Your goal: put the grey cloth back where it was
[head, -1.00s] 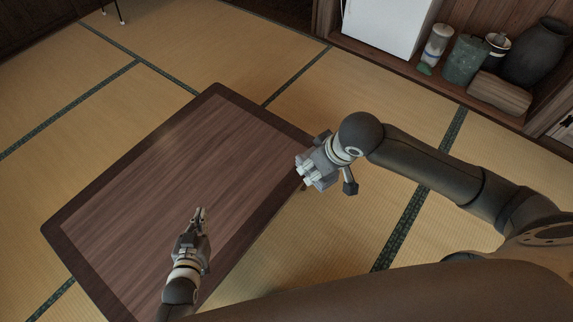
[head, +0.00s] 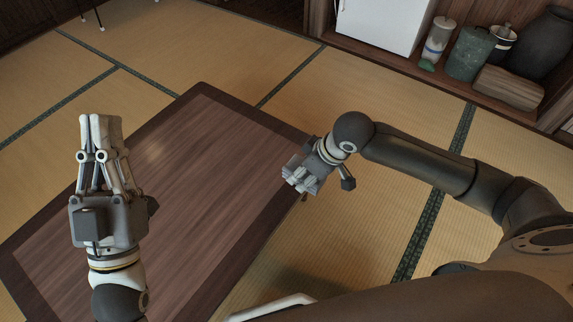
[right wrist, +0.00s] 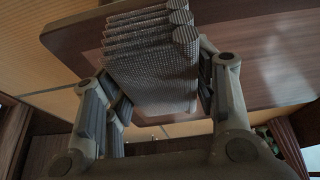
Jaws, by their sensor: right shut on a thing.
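The grey cloth (right wrist: 152,72) is folded in several layers and fills the middle of the right wrist view. My right gripper (right wrist: 158,95) is shut on it, with a finger on each side. In the head view my right gripper (head: 302,180) is over the right edge of the low wooden table (head: 190,190); the cloth is hard to tell from the gripper there. My left gripper (head: 100,122) is raised over the table's left part, fingers pointing away from me and tips together, with nothing seen in it.
The visible tabletop is bare. A low alcove at the back right holds a white box (head: 385,22), a pale canister (head: 438,43), a green container (head: 468,55), a dark jar (head: 543,45) and a wooden block (head: 508,86). The tatami (head: 385,120) between is clear.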

